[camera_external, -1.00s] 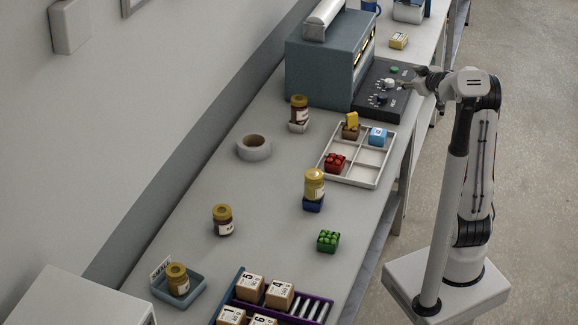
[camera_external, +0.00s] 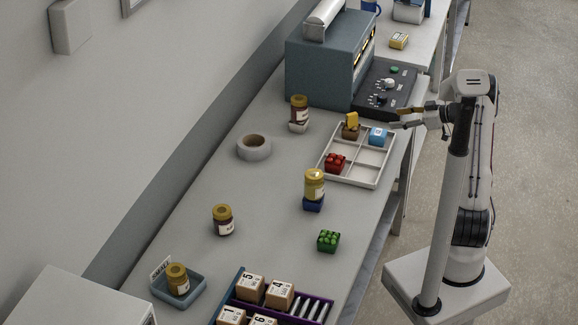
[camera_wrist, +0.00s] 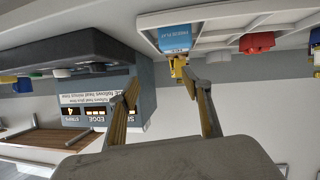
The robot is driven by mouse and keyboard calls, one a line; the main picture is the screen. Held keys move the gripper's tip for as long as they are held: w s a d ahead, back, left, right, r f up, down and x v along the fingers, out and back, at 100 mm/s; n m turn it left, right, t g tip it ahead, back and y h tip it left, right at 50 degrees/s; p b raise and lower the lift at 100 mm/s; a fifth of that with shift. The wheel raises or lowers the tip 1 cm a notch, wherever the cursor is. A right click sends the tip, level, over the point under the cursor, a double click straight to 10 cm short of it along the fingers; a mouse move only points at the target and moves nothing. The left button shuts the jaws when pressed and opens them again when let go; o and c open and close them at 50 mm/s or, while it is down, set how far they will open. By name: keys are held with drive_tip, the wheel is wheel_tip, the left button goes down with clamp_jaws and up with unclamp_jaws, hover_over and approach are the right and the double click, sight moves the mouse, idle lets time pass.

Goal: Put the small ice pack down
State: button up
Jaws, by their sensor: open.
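The small ice pack appears to be the light blue block (camera_external: 378,136) in the far right compartment of the white divided tray (camera_external: 349,178). In the wrist view the ice pack (camera_wrist: 175,38) shows a printed label at the top, just beyond my fingertips. My gripper (camera_external: 397,118) is beside the tray's far right corner, near the ice pack and apart from it. In the wrist view my gripper (camera_wrist: 167,95) has its two fingers spread with nothing between them.
The tray also holds a brown block with a yellow piece (camera_external: 352,119) and a red block (camera_external: 335,162). A control panel (camera_external: 385,92) and a grey-blue machine (camera_external: 320,70) stand behind. A jar on a blue block (camera_external: 314,186) and a green block (camera_external: 328,241) are nearer.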

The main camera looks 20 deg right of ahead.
sight(386, 133)
drive_tip(key=shift+g+y, duration=0.6)
drive_tip(key=shift+y, duration=0.3)
drive_tip(key=s+f, duration=0.2)
drive_tip(key=f, duration=0.1)
drive_tip(key=shift+s+a+f, duration=0.2)
drive_tip(key=shift+s, duration=0.05)
drive_tip(key=shift+x, duration=1.3)
drive_tip(key=shift+a, duration=0.1)
drive_tip(key=shift+x, duration=2.55)
drive_tip(key=shift+f, duration=0.1)
